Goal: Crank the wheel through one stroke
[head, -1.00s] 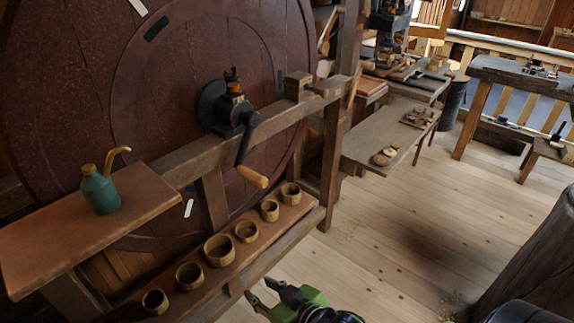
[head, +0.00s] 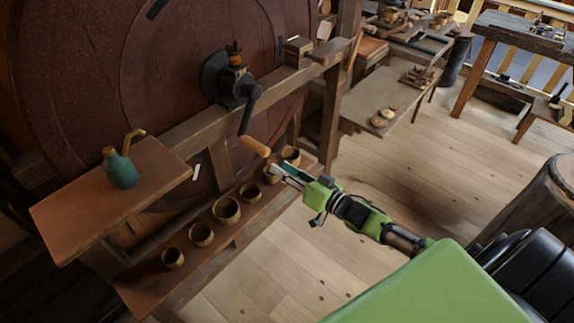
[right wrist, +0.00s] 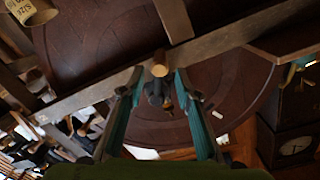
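The large dark red wheel (head: 165,75) stands upright at the left in the head view and also fills the middle of the right wrist view (right wrist: 235,80). Its black crank arm (head: 247,110) hangs downward from the hub and ends in a light wooden handle (head: 255,147). My right gripper (head: 277,172) is just below and right of the handle. In the right wrist view, its two fingers are open and apart, and the handle's round end (right wrist: 160,70) shows between the fingertips. I see no contact. My left gripper is not in view.
A wooden beam (head: 190,128) crosses before the wheel. Below it, a shelf (head: 143,290) holds several wooden cups (head: 226,210) close to my right gripper. A green oil can (head: 120,168) stands on a side board (head: 70,215). Open plank floor (head: 400,180) lies to the right.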

